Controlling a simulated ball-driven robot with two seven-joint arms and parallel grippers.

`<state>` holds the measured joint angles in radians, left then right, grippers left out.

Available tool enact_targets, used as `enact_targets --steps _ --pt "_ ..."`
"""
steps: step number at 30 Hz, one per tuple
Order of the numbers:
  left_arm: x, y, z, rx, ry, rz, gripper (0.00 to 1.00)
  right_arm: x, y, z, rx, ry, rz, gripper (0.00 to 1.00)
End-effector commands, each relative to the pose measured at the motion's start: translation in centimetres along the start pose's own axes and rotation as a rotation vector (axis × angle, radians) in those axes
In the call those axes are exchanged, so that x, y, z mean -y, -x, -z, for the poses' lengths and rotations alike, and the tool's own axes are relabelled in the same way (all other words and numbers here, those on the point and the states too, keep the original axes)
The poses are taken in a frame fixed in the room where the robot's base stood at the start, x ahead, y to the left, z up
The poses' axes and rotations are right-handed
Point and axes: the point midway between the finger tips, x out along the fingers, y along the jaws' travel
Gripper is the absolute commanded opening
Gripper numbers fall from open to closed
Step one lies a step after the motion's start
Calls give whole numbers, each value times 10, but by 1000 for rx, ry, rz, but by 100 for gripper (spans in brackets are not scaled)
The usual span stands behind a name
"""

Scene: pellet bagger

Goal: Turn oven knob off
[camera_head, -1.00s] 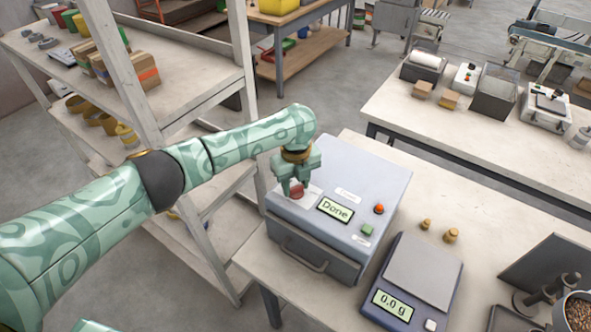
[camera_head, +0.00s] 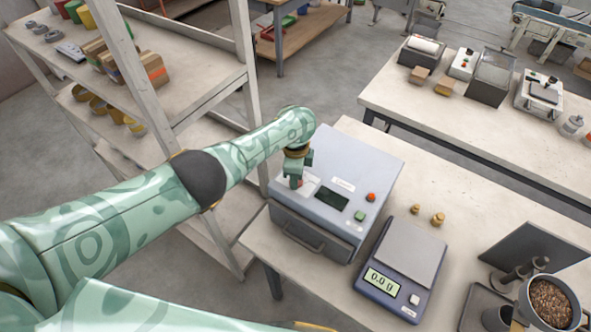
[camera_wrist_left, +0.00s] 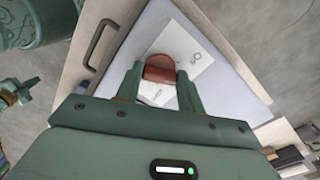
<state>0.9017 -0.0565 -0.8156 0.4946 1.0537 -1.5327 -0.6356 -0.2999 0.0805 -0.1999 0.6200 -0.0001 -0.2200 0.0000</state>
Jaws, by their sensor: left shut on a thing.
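The oven (camera_head: 345,165) is a grey-blue box with a handle on its front, standing on the near table. Its small display (camera_head: 332,199) is dark, with a green button and a red-orange button beside it. The red knob shows in the left wrist view (camera_wrist_left: 160,69), on a white label plate on the oven's top panel. My left gripper (camera_head: 296,184) points down over the knob, and its fingers are shut on it. The fingers stand on both sides of the knob in the left wrist view (camera_wrist_left: 161,88). My right gripper does not show.
A scale (camera_head: 401,270) reading 0.0 g stands right of the oven, with two small brass weights behind it. A shelf rack (camera_head: 190,90) stands close on the left. A bowl of pellets (camera_head: 551,304) is at the lower right. Another table (camera_head: 480,120) stands behind.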

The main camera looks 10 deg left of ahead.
Motion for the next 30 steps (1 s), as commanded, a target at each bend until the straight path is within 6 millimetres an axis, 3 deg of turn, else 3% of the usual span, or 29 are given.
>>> enact_targets --steps 15,30 --pt "-1 1 1 -2 436 -1 15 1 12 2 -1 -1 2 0" --pt "0 1 1 -2 605 1 15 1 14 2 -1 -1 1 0"
